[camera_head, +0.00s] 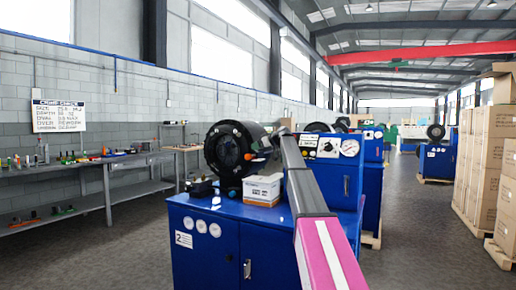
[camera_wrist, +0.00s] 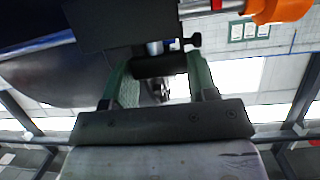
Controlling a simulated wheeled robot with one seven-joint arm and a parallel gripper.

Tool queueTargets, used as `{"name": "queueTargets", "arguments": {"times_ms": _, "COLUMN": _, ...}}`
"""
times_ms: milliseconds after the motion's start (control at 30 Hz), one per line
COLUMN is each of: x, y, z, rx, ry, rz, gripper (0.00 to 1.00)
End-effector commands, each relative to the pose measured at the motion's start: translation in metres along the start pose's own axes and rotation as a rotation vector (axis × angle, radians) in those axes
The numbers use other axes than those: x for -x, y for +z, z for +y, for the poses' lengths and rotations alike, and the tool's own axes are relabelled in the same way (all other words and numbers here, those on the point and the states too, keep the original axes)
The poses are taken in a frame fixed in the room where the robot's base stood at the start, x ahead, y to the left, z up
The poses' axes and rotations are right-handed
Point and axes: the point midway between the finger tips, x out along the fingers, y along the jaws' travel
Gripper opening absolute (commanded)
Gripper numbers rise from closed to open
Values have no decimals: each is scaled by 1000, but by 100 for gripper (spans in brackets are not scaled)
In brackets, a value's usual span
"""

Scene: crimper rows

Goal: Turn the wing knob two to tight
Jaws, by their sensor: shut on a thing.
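The crimper (camera_head: 230,146) with its round black head sits on a blue cabinet (camera_head: 205,250) marked 2 in the head view. My arm reaches up to the right side of this head, and it hides my gripper and the knob there. In the wrist view my gripper (camera_wrist: 158,70) has its two greenish fingers on either side of a dark bar-shaped knob (camera_wrist: 160,66), which looks like the wing knob. The gripper is shut on it. A pale metal stem shows just above the knob. The knob's turn angle cannot be told.
A white box (camera_head: 262,188) stands on the cabinet before the crimper. A panel with a gauge (camera_head: 349,148) is right of my arm. An orange part (camera_wrist: 282,10) shows at the wrist view's top right. A workbench (camera_head: 85,165) is left; stacked cartons (camera_head: 478,165) are right.

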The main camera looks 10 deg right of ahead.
Motion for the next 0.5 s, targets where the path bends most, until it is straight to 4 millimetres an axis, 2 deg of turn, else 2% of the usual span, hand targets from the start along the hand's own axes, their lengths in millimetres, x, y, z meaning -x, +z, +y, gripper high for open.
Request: {"name": "queueTargets", "arguments": {"times_ms": 500, "x": 0, "y": 0, "z": -6, "rx": -132, "ry": 323, "rz": 0, "gripper": 30}}
